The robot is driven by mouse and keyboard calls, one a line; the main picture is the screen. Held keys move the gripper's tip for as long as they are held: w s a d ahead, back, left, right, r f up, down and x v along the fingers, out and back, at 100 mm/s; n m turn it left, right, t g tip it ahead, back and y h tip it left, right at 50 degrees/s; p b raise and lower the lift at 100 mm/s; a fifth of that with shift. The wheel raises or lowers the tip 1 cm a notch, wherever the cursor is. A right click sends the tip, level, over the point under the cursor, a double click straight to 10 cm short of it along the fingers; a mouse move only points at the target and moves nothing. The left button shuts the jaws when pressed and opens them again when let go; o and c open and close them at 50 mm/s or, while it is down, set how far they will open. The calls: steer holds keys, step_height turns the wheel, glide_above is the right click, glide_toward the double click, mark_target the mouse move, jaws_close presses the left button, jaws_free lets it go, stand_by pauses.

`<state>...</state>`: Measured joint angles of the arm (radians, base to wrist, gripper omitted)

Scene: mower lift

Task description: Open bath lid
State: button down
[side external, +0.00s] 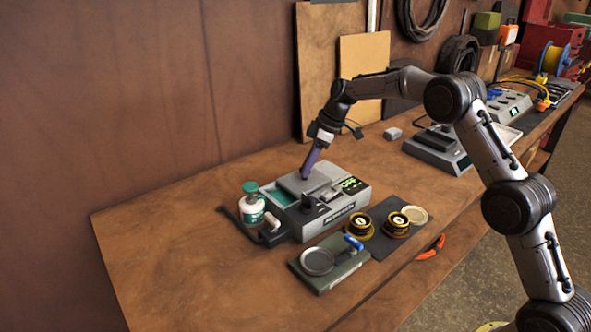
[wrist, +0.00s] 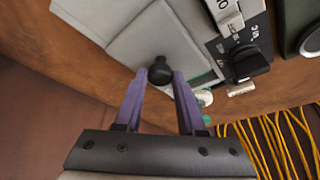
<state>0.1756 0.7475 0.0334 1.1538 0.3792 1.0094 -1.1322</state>
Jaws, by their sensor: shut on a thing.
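The bath (side external: 330,213) is a grey box-shaped unit on the workbench with a green-lit display (side external: 352,184). Its flat grey lid (side external: 321,176) lies on top; in the wrist view the lid (wrist: 155,40) fills the upper middle. A teal area (side external: 277,194) shows beside the lid at the unit's left. My gripper (side external: 305,177) comes down from above. In the wrist view its purple fingers (wrist: 159,74) are closed on either side of the lid's round black knob (wrist: 160,70). I cannot tell whether the lid is lifted.
A white bottle with a green cap (side external: 252,204) stands close at the unit's left. Another grey device (side external: 437,149) stands to the right. The bench's left end is clear.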

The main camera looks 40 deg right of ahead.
mark_target(312, 173)
steer(key=d, duration=0.4)
steer(key=shift+d, duration=0.35)
steer(key=c, duration=0.5)
jaws_free()
steer(key=shift+a, duration=0.1)
steer(key=v, duration=1.4)
